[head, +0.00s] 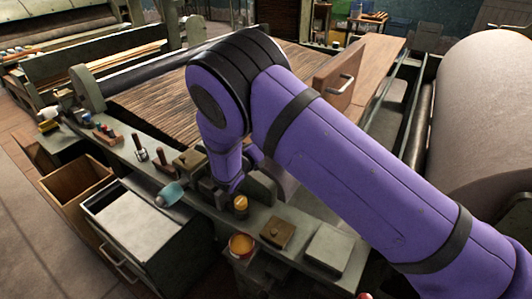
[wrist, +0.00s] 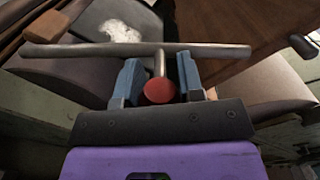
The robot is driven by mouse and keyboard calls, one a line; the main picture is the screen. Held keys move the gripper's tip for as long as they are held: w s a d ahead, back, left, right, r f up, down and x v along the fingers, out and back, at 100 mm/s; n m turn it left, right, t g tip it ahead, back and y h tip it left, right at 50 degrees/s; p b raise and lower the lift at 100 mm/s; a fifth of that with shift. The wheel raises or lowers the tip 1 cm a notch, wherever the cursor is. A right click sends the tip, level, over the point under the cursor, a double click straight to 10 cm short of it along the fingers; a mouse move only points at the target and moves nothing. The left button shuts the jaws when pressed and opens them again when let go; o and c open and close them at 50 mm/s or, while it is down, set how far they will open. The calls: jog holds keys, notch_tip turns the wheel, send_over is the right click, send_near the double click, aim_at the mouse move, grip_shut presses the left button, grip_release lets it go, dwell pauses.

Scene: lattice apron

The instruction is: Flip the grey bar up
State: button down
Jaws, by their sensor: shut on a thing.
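The grey bar (wrist: 210,50) runs nearly level across the wrist view, just beyond my fingertips. A short metal stem (wrist: 160,64) meets it near the middle and ends in a red knob (wrist: 158,92) on my side. My gripper (wrist: 158,78) has its two blue-grey fingers on either side of the knob and stem, shut on the knob. The fingertips end close to the bar; whether they touch it I cannot tell. In the head view my purple arm hides the gripper, and I cannot make out the bar there.
Open drawers (head: 128,222) stick out at the left. A large pale roll (head: 487,110) stands at the right.

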jog(key=shift+w+a+r+n, duration=0.25)
jog(key=shift+a+r+n, duration=0.25)
jog(key=shift+r+n, duration=0.15)
jog(key=shift+r, duration=0.1)
jog(key=c, duration=0.7)
grip_release()
jog(key=shift+a, duration=0.1)
jog(key=shift+c, duration=0.2)
jog(key=v, duration=1)
jog(key=shift+s+a, duration=0.15)
jog(key=shift+s, duration=0.2)
